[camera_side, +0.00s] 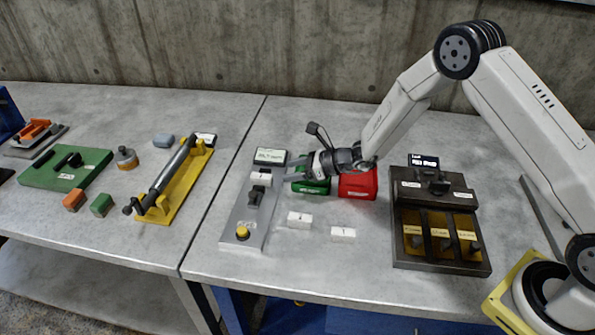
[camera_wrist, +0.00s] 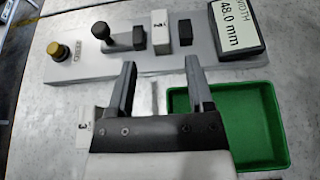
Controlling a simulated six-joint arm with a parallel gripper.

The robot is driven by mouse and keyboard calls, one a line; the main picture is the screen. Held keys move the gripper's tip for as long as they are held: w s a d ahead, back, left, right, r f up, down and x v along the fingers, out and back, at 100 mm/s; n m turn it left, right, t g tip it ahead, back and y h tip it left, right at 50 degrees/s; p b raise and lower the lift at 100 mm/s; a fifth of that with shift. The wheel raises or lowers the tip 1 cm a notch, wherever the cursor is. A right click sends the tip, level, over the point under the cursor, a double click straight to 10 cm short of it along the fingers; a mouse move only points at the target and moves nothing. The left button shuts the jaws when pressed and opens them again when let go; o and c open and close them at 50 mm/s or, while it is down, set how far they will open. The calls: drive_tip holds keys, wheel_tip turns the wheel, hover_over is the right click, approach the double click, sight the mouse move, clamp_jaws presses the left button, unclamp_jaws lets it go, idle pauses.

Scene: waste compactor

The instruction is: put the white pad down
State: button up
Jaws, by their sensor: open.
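My gripper (camera_side: 292,171) is open, and in the wrist view the space between its fingertips (camera_wrist: 160,67) is empty. It is just right of the grey gauge plate (camera_side: 239,220). A white pad (camera_side: 261,178) stands on that plate, away from the fingers; in the wrist view the white pad (camera_wrist: 160,32) is between two dark blocks. Two more white pads (camera_side: 299,220) (camera_side: 343,232) lie on the bench in front. One pad's edge, marked 3 (camera_wrist: 84,132), shows left of my gripper.
A display (camera_wrist: 237,27) reads 48.0 mm. A green tray (camera_wrist: 274,98) and a red tray (camera_side: 358,184) sit under and beside my gripper. The plate has a yellow button (camera_side: 242,232) and a dark knob. A dark compactor (camera_side: 437,215) stands to the right. The bench's front is clear.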

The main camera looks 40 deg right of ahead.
drive_tip(key=shift+v, duration=2.85)
drive_tip(key=s+a+r+n+g+h, duration=0.25)
drive_tip(key=s+n+g, duration=0.55)
drive_tip(key=s+n, duration=0.5)
drive_tip(key=s+d+r+n+h, duration=0.2)
drive_tip(key=s+d+n+h, duration=0.1)
drive_tip(key=n, duration=0.4)
drive_tip(key=s+d+r+n+t+h, duration=0.1)
drive_tip(key=s+d+r+n+h, duration=0.1)
drive_tip(key=s+d+n+h, duration=0.2)
drive_tip(key=s+d+n, duration=0.1)
drive_tip(key=s+n, duration=0.2)
drive_tip(key=s, duration=0.1)
drive_tip(key=shift+s+d+r, duration=0.2)
drive_tip(key=shift+d+r, duration=0.1)
drive_tip(key=shift+r, duration=0.05)
